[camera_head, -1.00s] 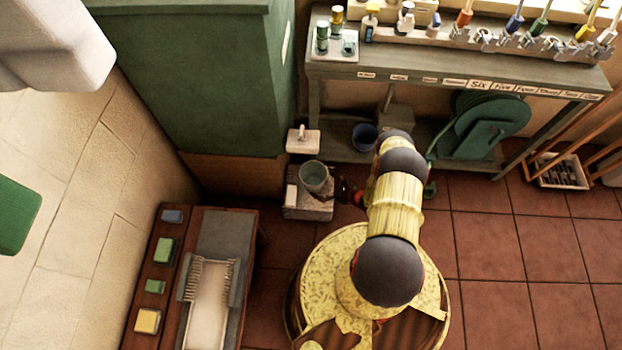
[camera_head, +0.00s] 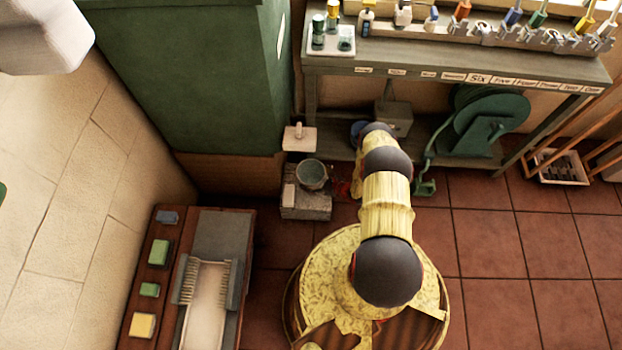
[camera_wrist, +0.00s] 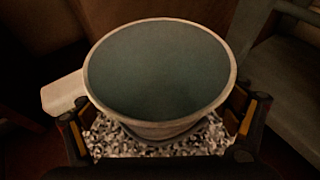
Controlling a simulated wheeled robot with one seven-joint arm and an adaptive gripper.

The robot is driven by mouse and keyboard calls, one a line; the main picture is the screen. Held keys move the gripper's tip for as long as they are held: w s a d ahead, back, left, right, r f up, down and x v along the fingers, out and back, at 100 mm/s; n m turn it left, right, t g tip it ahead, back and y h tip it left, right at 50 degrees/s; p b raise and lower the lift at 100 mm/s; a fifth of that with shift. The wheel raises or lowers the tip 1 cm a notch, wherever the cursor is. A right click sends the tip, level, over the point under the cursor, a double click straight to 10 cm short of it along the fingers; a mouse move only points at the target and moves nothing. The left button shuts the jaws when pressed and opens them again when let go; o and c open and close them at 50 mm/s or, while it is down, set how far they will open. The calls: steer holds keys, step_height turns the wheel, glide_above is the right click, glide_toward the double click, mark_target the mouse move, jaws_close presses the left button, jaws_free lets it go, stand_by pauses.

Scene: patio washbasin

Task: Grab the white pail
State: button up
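The white pail (camera_head: 312,176) stands upright on a speckled grey stone block (camera_head: 305,208), left of my arm in the head view. In the wrist view the pail (camera_wrist: 160,70) fills the middle, with a pale rim and a grey-green inside that looks empty. My gripper (camera_wrist: 163,118) is open, with one finger on each side of the pail. The right finger is close to the rim; I cannot tell whether either finger touches. In the head view my gripper is mostly hidden behind my arm, just right of the pail.
A small pale block (camera_head: 289,195) lies beside the pail, and a white shelf with a handle (camera_head: 299,138) is behind it. A green cabinet (camera_head: 190,80) stands behind left. A workbench (camera_head: 450,70) with a hose reel (camera_head: 480,120) is behind right.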

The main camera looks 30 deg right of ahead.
steer(key=c, duration=1.5)
steer(key=shift+c, duration=0.4)
steer(key=shift+r, duration=0.1)
